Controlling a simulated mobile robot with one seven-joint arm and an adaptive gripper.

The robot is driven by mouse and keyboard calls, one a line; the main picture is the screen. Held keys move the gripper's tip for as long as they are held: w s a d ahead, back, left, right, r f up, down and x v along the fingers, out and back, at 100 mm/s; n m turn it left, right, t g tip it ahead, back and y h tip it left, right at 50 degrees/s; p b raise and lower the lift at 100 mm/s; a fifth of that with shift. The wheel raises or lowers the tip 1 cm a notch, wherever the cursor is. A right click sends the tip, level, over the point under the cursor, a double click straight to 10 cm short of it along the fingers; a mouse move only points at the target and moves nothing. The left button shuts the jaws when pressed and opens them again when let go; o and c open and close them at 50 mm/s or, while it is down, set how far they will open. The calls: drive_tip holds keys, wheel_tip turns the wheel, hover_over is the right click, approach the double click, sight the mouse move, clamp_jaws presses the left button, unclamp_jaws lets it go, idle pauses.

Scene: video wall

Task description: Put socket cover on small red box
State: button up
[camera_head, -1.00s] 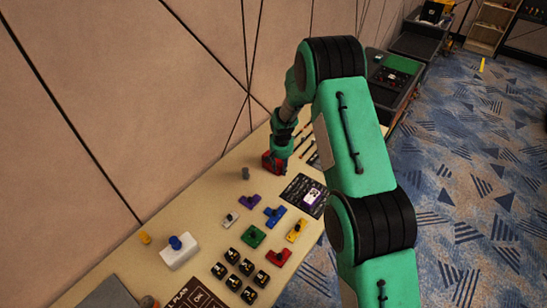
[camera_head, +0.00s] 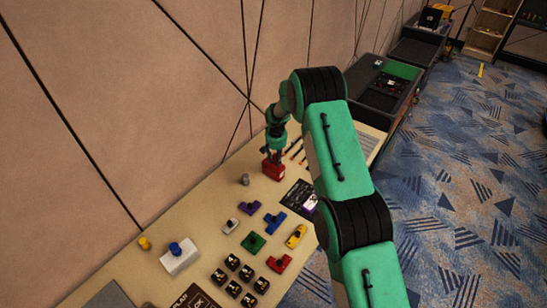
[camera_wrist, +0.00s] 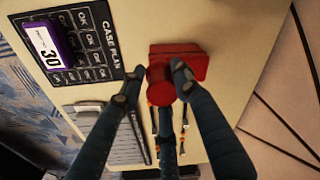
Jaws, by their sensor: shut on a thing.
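The small red box (camera_head: 270,172) stands on the table near the wall, below my gripper (camera_head: 274,150) in the head view. In the wrist view my gripper (camera_wrist: 155,76) has its fingers on either side of a red round piece (camera_wrist: 160,92). This piece overlaps the red box (camera_wrist: 190,62) in the picture, and I cannot tell whether they touch. The round piece may be the socket cover, but its shape is partly hidden by the fingers.
A dark case-plan sheet (camera_wrist: 98,42) with a purple-and-white block (camera_wrist: 45,45) lies beside the red box. A grey cylinder (camera_head: 245,179) and several coloured knobbed pieces, including a blue one (camera_head: 275,223), stand nearer. The wall (camera_head: 170,110) is close behind.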

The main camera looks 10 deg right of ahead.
sight(274, 156)
drive_tip(key=shift+w+a+f, duration=0.1)
drive_tip(key=shift+w+f, duration=0.05)
drive_tip(key=shift+w, duration=1.25)
drive_tip(key=shift+w+a+f, duration=0.1)
drive_tip(key=shift+w, duration=1.25)
drive_tip(key=shift+f, duration=0.1)
drive_tip(key=shift+f+p, duration=0.5)
drive_tip(key=shift+f, duration=1.2)
drive_tip(key=shift+f, duration=0.1)
drive_tip(key=o, duration=0.8)
drive_tip(key=shift+r, duration=0.2)
drive_tip(key=shift+s+r+b, duration=0.2)
drive_tip(key=shift+r, duration=1.75)
drive_tip(key=shift+s+r+b, duration=0.2)
drive_tip(key=shift+r, duration=1.8)
drive_tip(key=shift+s+r+b, duration=0.2)
drive_tip(key=shift+r, duration=1.75)
